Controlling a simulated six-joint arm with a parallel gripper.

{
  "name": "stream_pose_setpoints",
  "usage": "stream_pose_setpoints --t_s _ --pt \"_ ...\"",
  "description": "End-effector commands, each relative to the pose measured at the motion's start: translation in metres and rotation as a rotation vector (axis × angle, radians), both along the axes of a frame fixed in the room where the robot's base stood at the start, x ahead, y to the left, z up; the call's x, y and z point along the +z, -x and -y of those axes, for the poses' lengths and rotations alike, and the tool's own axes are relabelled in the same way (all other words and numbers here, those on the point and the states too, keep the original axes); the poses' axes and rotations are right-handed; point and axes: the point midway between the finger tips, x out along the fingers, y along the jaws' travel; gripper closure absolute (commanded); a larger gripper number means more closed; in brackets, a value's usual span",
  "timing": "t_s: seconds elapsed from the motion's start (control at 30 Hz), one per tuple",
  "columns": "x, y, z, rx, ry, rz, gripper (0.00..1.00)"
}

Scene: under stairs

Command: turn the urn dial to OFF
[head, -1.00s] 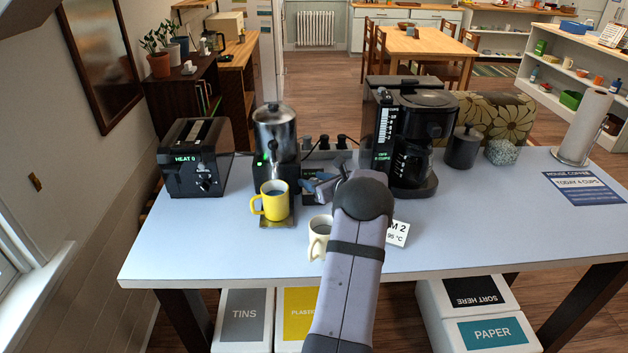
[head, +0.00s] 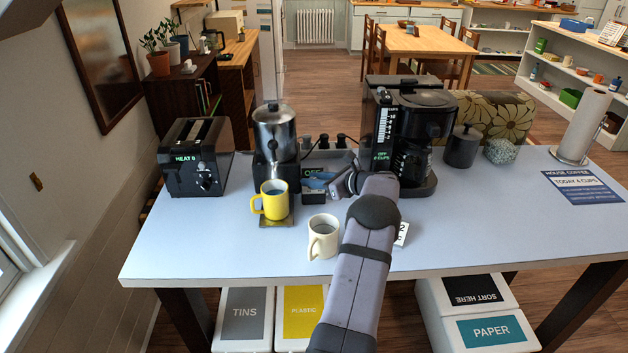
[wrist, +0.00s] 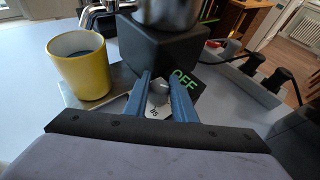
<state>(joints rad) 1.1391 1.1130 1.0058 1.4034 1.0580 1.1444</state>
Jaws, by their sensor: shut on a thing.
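The urn (head: 275,135) is a silver cylinder on a black base, standing at the left middle of the table. In the wrist view its black base (wrist: 165,48) fills the upper middle. A small panel beside the base shows green OFF letters (wrist: 185,80). My gripper (wrist: 156,84) has its two blue fingers on either side of the small grey dial (wrist: 158,94), shut on it. In the head view my gripper (head: 318,182) is low, just right of the urn base, and the dial is hidden there.
A yellow mug (head: 272,203) stands on the tray before the urn, close left of my gripper. A cream mug (head: 323,240) stands in front. The coffee maker (head: 425,130) is to the right, and a power strip with plugs (head: 325,150) lies behind.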

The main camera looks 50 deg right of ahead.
Motion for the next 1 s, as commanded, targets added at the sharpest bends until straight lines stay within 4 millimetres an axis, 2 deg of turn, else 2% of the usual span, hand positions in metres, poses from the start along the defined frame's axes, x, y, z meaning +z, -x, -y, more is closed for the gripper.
stream_pose_setpoints --t_s 0.4,0.77,0.8,0.87,1.0 --pt "0.0033 -0.0015 0.0002 0.12 0.005 0.004 0.99" --pt "0.0044 -0.0006 0.0004 0.125 0.005 0.001 0.99" --pt "0.0044 -0.0006 0.0004 0.125 0.005 0.001 0.72" --pt "0.0039 -0.0005 0.0004 0.125 0.005 0.0 0.57" --pt "0.0026 0.0 0.0003 0.126 0.004 -0.001 0.57"
